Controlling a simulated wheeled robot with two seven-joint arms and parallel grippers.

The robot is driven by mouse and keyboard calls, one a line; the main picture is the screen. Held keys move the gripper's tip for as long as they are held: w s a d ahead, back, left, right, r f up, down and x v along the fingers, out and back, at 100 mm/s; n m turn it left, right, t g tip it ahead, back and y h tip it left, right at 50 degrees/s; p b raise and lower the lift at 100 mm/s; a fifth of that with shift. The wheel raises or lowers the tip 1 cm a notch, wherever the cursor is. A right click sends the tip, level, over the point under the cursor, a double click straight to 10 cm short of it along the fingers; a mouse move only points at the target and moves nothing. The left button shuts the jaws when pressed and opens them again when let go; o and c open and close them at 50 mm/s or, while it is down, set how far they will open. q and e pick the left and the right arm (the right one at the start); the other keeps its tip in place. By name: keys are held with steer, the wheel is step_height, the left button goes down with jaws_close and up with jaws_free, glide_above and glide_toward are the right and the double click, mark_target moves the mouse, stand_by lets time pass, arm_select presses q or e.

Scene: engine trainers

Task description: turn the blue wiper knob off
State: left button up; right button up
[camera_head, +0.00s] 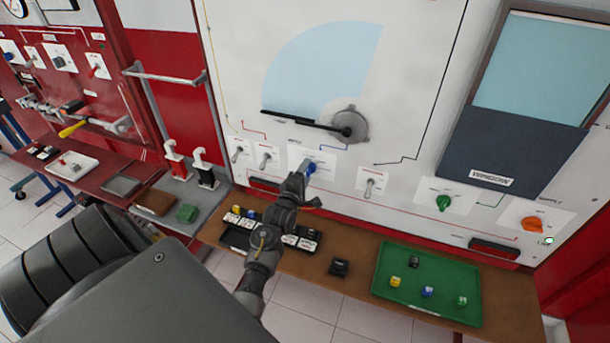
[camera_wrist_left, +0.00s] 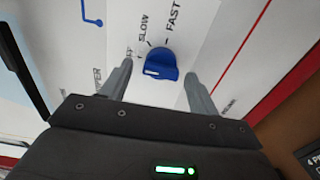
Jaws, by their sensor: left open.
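The blue wiper knob (camera_head: 311,168) sits on a white plate on the upright panel, below the wiper display. In the left wrist view the knob (camera_wrist_left: 162,64) shows a white mark on its left part. The labels SLOW and FAST are beside it, and a third label is partly hidden by a finger. My left gripper (camera_head: 305,181) is at the knob. In the wrist view its open fingers (camera_wrist_left: 159,72) stand on either side of the knob with gaps, apart from it. My right gripper is not in view.
The black wiper arm (camera_head: 303,120) lies along the lower edge of a pale blue sector. Toggle switches (camera_head: 265,158) (camera_head: 371,182), a green knob (camera_head: 443,203) and an orange knob (camera_head: 534,224) flank the knob. Below, a brown shelf holds a green tray (camera_head: 385,293).

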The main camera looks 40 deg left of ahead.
arm_select(q)
steer(key=b+v, duration=0.2)
steer(key=v, duration=0.8)
steer(key=shift+s+d+b, duration=0.2)
steer(key=shift+s+b, duration=0.15)
steer(key=shift+b, duration=0.05)
